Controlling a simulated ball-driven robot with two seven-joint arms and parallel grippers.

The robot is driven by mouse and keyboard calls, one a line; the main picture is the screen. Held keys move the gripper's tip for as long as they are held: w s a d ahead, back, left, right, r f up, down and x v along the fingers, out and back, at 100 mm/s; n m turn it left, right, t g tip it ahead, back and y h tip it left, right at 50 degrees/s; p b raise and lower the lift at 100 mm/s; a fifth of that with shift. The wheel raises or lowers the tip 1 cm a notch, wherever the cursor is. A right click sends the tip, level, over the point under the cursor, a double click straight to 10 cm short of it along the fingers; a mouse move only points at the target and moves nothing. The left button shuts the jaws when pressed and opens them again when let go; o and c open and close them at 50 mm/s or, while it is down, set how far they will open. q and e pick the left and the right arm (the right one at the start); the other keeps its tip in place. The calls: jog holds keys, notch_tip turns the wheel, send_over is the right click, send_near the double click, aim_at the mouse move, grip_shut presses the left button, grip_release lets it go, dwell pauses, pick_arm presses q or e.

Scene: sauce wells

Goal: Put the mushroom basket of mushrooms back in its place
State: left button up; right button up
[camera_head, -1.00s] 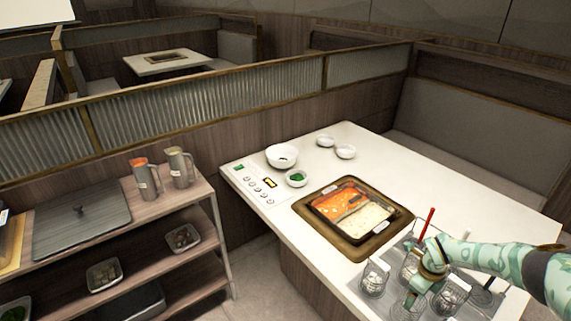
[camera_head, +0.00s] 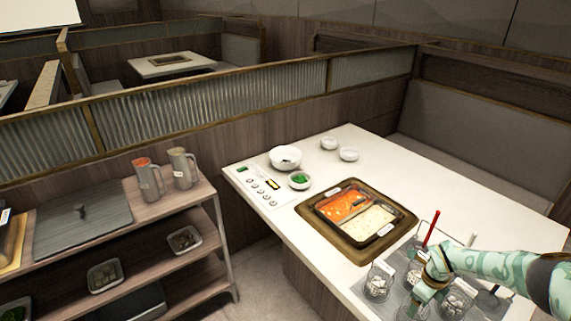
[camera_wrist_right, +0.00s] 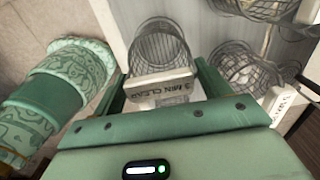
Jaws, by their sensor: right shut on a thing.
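My right gripper (camera_head: 424,292) is shut on the label plate of a wire basket, low among the baskets at the table's near right. In the right wrist view my gripper (camera_wrist_right: 162,84) has a finger on each side of the plate, which reads "3 MIN CLEAR". The held wire basket (camera_wrist_right: 160,46) looks upright and its mesh shows no clear contents. Its base is hard to make out. Another basket (camera_wrist_right: 242,72) with pale pieces stands to its right. In the head view, neighbouring baskets (camera_head: 379,283) and (camera_head: 456,302) hold whitish pieces. I cannot tell which holds mushrooms. My left gripper is out of view.
A grey tray (camera_head: 352,290) lies under the baskets. A two-part hotpot (camera_head: 341,236) with red and pale broth is set into the white table (camera_head: 285,215). Small bowls (camera_head: 285,158) stand at the back. A shelf unit (camera_head: 170,208) with pitchers is at the left.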

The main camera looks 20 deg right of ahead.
jog(key=shift+f, duration=0.1)
jog(key=o, duration=1.1)
notch_tip(320, 180, up, 11)
jog(key=p, duration=1)
jog(key=shift+p, duration=0.3)
